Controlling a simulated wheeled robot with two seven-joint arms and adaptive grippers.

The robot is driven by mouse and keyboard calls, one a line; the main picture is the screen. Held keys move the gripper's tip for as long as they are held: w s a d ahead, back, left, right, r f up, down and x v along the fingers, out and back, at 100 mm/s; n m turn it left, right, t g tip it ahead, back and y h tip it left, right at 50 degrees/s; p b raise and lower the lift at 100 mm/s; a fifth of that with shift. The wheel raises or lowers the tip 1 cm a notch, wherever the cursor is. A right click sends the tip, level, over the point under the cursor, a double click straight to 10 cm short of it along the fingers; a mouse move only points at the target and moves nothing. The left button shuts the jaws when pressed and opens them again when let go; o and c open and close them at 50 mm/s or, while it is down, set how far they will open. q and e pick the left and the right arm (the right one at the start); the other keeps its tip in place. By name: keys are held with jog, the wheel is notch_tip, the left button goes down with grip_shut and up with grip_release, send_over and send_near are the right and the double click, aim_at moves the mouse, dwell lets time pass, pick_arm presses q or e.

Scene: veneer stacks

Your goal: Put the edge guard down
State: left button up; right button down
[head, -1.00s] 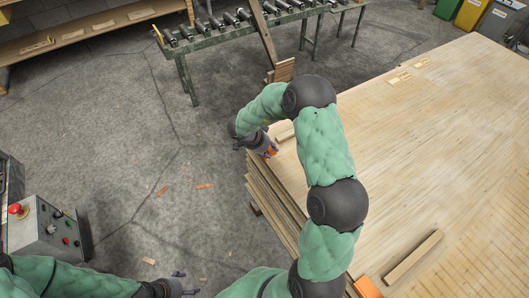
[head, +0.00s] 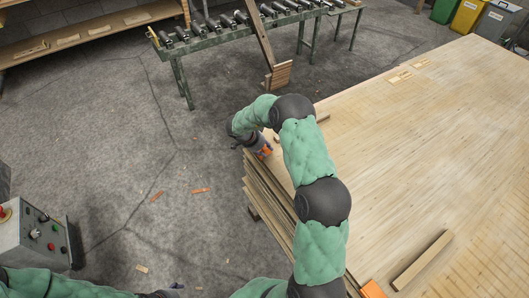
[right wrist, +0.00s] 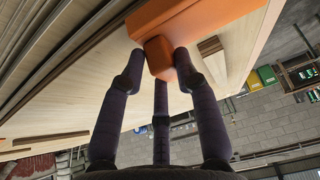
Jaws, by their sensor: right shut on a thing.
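The orange edge guard shows large at the top of the right wrist view (right wrist: 205,14), with a block-shaped orange grip (right wrist: 160,57) on it. My right gripper (right wrist: 160,75) is shut on that grip, its dark fingers around it. In the head view the gripper (head: 262,149) is at the left edge of the veneer stack (head: 410,170), and only a little orange of the guard shows there. The guard is close to the pale wood; I cannot tell whether it touches. My left gripper (head: 170,291) is partly cut off at the bottom edge, its fingers unclear.
Another orange piece (head: 373,289) is at the stack's near edge, with a loose wood strip (head: 422,260) beside it. A roller conveyor (head: 235,30) stands behind. A control box (head: 38,238) is at left. Orange scraps (head: 200,190) lie on open floor.

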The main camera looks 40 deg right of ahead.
dwell(0.3)
jog(key=c, duration=0.9)
grip_release()
jog(key=shift+f, duration=0.15)
